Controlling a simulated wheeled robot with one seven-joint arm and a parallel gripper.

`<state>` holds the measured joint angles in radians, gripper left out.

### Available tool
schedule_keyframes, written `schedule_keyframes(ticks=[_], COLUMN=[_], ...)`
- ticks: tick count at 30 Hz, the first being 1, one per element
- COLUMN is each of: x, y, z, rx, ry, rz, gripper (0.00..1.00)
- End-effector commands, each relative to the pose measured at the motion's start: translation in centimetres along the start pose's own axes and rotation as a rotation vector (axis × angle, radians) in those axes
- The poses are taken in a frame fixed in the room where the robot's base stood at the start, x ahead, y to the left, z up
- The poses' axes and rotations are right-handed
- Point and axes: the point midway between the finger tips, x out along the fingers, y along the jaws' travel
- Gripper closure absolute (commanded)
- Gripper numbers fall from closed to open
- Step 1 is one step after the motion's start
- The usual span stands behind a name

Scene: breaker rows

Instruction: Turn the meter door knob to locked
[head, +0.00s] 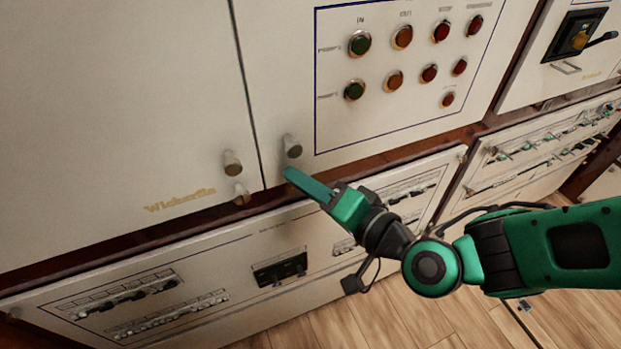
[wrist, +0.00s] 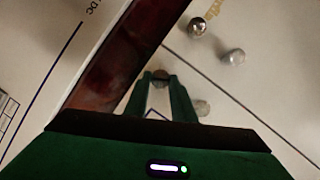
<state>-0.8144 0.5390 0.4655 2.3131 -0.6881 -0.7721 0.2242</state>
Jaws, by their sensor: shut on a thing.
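My gripper (head: 290,172) is at the lower left corner of the cream door (head: 300,100) that carries the buttons. In the wrist view its fingers (wrist: 160,85) are shut on a small dark round knob (wrist: 160,74) near the door's lower edge. That knob is hidden behind the fingers in the head view. A larger pale knob (head: 292,147) sits just above it on the same door and also shows in the wrist view (wrist: 202,107). No label reading meter or locked is visible, and I cannot tell how far the held knob is turned.
The door to the left carries two more knobs, an upper one (head: 233,163) and a lower one (head: 241,193). Green, orange and red buttons (head: 403,37) fill the panel above right. Breaker rows (head: 128,293) lie below. Wooden floor (head: 440,320) is open in front.

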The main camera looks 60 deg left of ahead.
Motion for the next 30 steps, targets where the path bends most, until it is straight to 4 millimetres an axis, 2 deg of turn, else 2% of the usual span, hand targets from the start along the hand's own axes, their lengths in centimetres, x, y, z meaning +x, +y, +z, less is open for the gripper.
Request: schedule_keyframes(ticks=[1, 15, 30], x=[-0.09, 0.01, 0.05], y=[0.71, 0.97, 0.94], z=[-0.47, -0.28, -0.19], rx=[0.042, 0.362, 0.458], ry=[0.009, 0.009, 0.009], rz=[-0.007, -0.142, -0.184], gripper=[1.0, 1.0, 0.99])
